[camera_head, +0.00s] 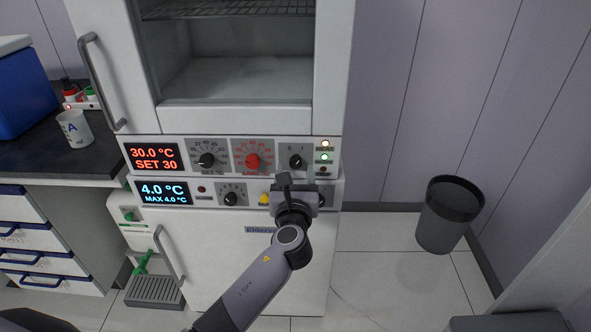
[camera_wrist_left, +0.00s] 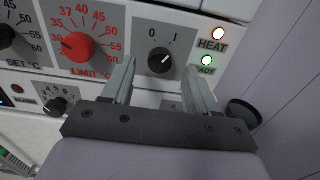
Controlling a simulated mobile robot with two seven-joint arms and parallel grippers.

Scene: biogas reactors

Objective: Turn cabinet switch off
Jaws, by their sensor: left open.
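The cabinet switch (camera_head: 297,161) is a black rotary knob at the right end of the upper control panel. It also shows in the left wrist view (camera_wrist_left: 159,64) under the marks 0 and I, with its white pointer line tilted up to the right, toward the I. My left gripper (camera_head: 286,180) is open and empty, just below and in front of the knob. In the left wrist view its two fingers (camera_wrist_left: 158,72) stand on either side of the knob, apart from it as far as I can tell. My right gripper is not in view.
A red limit dial (camera_head: 253,161) and a black set dial (camera_head: 207,160) sit left of the switch. The HEAT lamp (camera_wrist_left: 218,34) glows orange and the lamp below it green. A lower panel (camera_head: 165,193) lies beneath. A dark bin (camera_head: 447,215) stands right on open floor.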

